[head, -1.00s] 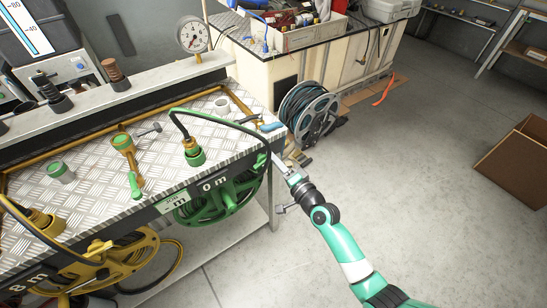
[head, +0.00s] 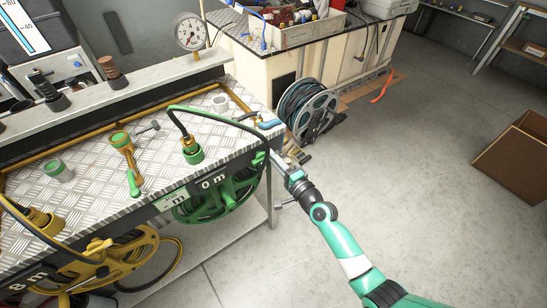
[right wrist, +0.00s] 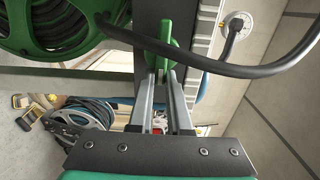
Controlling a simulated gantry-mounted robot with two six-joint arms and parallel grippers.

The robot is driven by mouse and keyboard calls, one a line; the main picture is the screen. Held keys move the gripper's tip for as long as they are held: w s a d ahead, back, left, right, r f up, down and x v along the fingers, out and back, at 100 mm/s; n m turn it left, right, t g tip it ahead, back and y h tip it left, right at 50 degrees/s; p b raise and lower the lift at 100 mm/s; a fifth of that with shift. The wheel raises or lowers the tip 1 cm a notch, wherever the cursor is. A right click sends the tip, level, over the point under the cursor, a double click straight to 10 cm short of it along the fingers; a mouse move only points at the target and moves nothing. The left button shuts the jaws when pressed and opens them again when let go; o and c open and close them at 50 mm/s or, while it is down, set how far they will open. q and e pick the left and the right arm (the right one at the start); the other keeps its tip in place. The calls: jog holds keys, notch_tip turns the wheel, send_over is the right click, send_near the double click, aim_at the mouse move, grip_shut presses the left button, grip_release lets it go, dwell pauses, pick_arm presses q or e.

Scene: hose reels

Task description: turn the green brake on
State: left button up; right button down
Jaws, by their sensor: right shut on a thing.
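The green hose reel (head: 215,197) hangs under the front edge of the metal-topped bench, near its right end. Its green brake lever (head: 259,158) stands beside the reel at the bench's corner. In the right wrist view the lever (right wrist: 168,38) is upright, with its lower end between my finger tips. My right gripper (head: 277,158) reaches in from the lower right and is shut on the lever. In the right wrist view the gripper (right wrist: 165,78) partly hides the lever's lower end. My left gripper is not in view.
A black hose (head: 215,116) arches from a green fitting (head: 193,153) over the bench edge, and crosses close by the lever in the right wrist view. A yellow reel (head: 115,262) hangs to the left. A grey hose reel (head: 312,112) stands on the floor behind.

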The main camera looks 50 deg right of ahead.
jog(key=c, duration=0.9)
grip_release()
jog(key=shift+o, duration=0.2)
jog(key=v, duration=1.1)
jog(key=shift+s+p, duration=0.3)
jog(key=shift+p, duration=0.15)
jog(key=shift+a, duration=0.1)
